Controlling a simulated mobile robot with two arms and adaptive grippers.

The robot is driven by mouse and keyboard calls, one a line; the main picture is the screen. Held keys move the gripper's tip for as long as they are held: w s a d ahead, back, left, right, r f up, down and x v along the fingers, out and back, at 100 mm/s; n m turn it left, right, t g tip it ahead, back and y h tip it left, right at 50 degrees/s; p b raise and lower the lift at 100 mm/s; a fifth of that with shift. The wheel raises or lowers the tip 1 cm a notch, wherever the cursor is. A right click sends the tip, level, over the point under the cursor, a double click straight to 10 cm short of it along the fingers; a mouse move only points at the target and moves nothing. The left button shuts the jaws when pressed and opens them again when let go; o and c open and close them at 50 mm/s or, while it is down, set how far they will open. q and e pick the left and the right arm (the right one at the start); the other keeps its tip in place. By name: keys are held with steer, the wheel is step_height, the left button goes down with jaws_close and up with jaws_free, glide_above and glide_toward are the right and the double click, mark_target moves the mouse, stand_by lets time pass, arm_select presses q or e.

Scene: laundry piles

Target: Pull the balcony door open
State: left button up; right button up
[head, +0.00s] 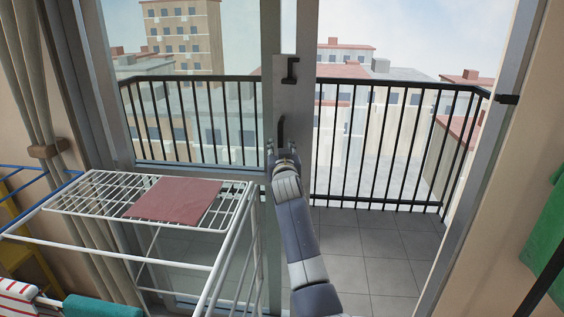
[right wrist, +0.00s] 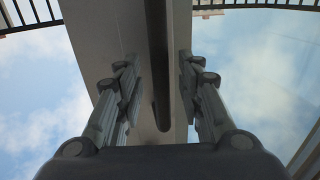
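The balcony door's pale upright stile (head: 292,100) stands near the middle of the head view. A dark bar handle (head: 281,129) is mounted on it, with a small black catch (head: 290,70) higher up. My right gripper (head: 283,153) is at the lower part of the handle. In the right wrist view, the handle (right wrist: 158,65) runs between the two fingers of my right gripper (right wrist: 158,88). The fingers are apart, with a visible gap on each side of the handle. My left gripper is not in view.
A white drying rack (head: 75,206) with a red cloth (head: 175,200) stands close on the left, before the glass. A curtain (head: 40,90) hangs at far left. Right of the stile, balcony tiles (head: 375,265) and a black railing (head: 380,140) show. A green cloth (head: 545,262) is at far right.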

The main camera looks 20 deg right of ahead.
steer(key=v, duration=1.1)
steer(key=shift+w, duration=0.1)
